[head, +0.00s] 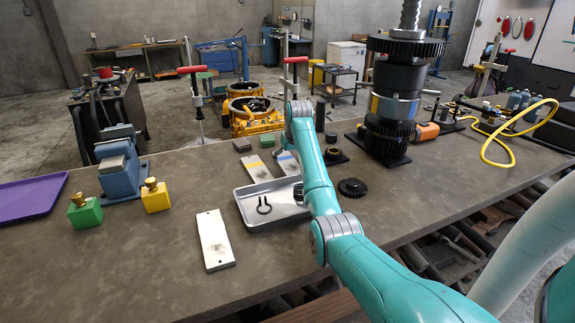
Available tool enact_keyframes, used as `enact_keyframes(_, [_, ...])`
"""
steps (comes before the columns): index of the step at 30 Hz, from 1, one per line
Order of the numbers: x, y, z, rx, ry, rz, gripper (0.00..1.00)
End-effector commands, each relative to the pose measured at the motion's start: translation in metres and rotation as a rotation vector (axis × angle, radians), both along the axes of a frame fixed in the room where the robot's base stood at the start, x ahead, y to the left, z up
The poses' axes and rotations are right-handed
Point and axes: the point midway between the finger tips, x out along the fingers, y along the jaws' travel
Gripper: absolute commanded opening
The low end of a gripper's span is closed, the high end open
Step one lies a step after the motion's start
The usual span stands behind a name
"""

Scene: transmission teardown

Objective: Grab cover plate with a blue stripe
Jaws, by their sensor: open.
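The cover plate with a blue stripe (291,168) lies on the workbench behind the tray. It is a pale flat plate, and its stripe shows near its far end. My arm covers part of its right side. A similar plate with a yellow stripe (259,172) lies just left of it. A third pale plate (214,241) lies closer, at the left front of the tray, with no coloured stripe visible. My teal arm reaches up from the lower right across the tray's right side.
A metal tray (246,212) holds a dark ring-shaped part (264,206) and a black toothed part. A black gear (352,188) lies right of my arm. The tall gear stack (393,105) stands behind. Green (84,212) and yellow (155,197) blocks stand left. The bench front is clear.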

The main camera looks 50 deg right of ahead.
Motion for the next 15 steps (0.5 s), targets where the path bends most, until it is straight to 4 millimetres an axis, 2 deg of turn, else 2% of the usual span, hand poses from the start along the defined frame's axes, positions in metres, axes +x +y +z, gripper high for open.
enact_keyframes(3, [0.0026,-0.0016,-0.0073,0.000,0.000,0.000,1.00])
enact_keyframes(10, [0.0029,-0.0018,-0.0082,-0.001,-0.001,0.000,1.00])
enact_keyframes(11, [0.0029,-0.0018,-0.0082,-0.001,-0.001,0.000,0.95])
enact_keyframes(15, [0.0028,-0.0018,-0.0083,0.000,0.000,0.000,0.60])
